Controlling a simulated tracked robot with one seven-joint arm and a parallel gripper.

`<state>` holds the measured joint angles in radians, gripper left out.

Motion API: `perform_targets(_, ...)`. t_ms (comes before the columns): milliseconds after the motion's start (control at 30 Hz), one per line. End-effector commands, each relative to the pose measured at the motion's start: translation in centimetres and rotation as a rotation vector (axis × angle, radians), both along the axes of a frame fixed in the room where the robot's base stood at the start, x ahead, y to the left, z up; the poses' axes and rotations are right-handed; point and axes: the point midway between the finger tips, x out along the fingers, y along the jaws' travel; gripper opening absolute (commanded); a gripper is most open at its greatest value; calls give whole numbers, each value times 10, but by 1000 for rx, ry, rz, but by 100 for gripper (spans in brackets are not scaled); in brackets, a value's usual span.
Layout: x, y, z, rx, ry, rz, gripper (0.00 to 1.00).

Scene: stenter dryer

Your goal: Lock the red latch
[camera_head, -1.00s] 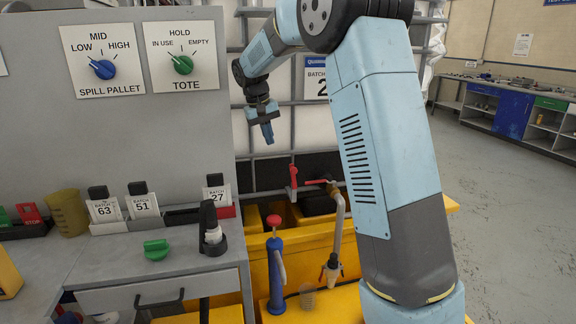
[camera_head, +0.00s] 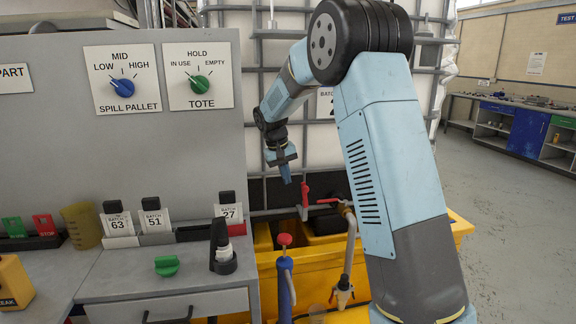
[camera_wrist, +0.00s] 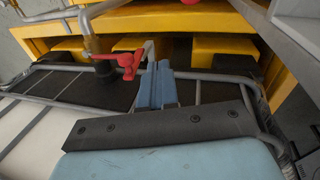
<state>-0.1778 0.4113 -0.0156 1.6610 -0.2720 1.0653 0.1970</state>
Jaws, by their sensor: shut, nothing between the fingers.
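The red latch (camera_head: 305,195) is a small red lever on the valve pipework at the front of the caged white tote. A red arm reaches right from it toward a bent grey pipe. It also shows in the wrist view as a red handle (camera_wrist: 128,62), left of the fingers. My gripper (camera_head: 286,179) points down, just left of the latch and slightly above it in the head view. In the wrist view the blue fingers (camera_wrist: 158,72) are together and empty, close to the red handle. I cannot tell whether they touch it.
A yellow spill pallet (camera_head: 440,240) lies under the tote. A blue hand pump with a red knob (camera_head: 284,240) stands in front. A grey bench (camera_head: 120,275) with batch cards is at left, below a panel with the tote knob (camera_head: 201,84). Tote cage bars are close behind my gripper.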

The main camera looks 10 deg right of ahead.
Motion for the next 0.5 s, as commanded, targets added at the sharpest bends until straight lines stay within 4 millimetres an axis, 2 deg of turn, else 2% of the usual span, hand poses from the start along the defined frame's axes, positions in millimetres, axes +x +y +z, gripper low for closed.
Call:
perform_targets(133, 1, -6, -25, -1, 2, 0, 0)
perform_targets(300, 6, -29, -30, 0, -1, -1, 0)
perform_targets(500, 8, -41, -33, 0, -1, 0, 0)
